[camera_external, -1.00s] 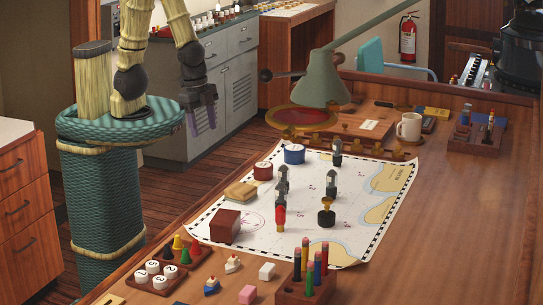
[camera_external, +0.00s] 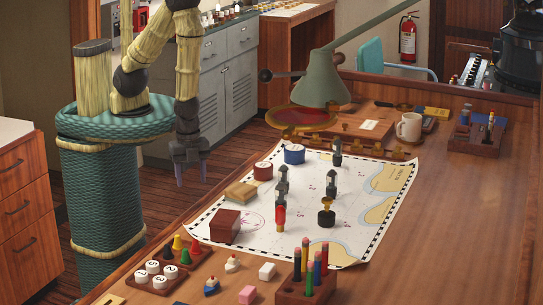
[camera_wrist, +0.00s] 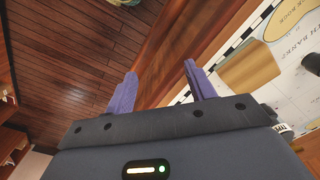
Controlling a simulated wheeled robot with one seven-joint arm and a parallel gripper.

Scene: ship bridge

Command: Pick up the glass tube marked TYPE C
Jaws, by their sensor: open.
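No label reading TYPE C can be made out in either view, and I cannot tell which thing is the glass tube. Small upright items, too small to identify, stand in a wooden rack (camera_external: 474,145) at the right of the desk. My gripper (camera_external: 191,174) is open and empty, pointing down beside the desk's left edge, left of the chart. In the wrist view my gripper (camera_wrist: 160,78) shows two purple fingers apart with nothing between them, over the floor and the desk edge.
The chart (camera_external: 375,225) on the desk carries several dark figures, a dark red box (camera_external: 225,226) and a tan block (camera_external: 241,192). A green lamp (camera_external: 324,82) overhangs the desk behind it. A pencil holder (camera_external: 300,291) stands in front.

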